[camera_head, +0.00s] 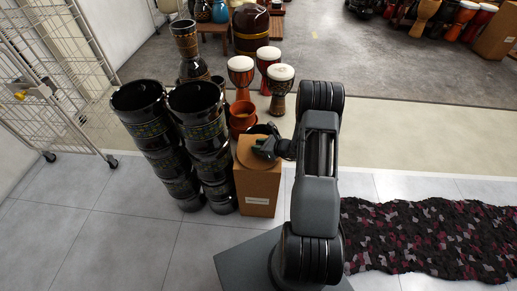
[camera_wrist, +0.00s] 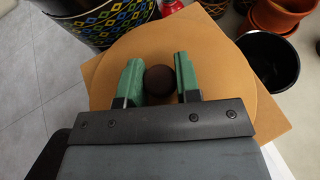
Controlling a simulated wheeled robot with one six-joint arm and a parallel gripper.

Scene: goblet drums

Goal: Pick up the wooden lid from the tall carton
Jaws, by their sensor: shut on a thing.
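The tall brown carton (camera_head: 258,190) stands on the tiled floor, left of my arm, with a pale label on its front. In the wrist view, the round tan wooden lid (camera_wrist: 222,72) lies over the carton's square top (camera_wrist: 278,128), whose corners show past its edge. A dark brown round knob (camera_wrist: 160,81) stands at the lid's middle. My gripper (camera_wrist: 158,62) has its green fingers on either side of the knob, shut on it. I cannot tell whether the lid is raised.
Stacked black patterned drums (camera_head: 140,110) stand close to the carton's left. Terracotta pots (camera_head: 242,114) and a black pot (camera_wrist: 268,60) are just behind it. White-topped goblet drums (camera_head: 280,88) stand farther back. A wire rack (camera_head: 50,75) is at left, a dark shaggy rug (camera_head: 430,238) at right.

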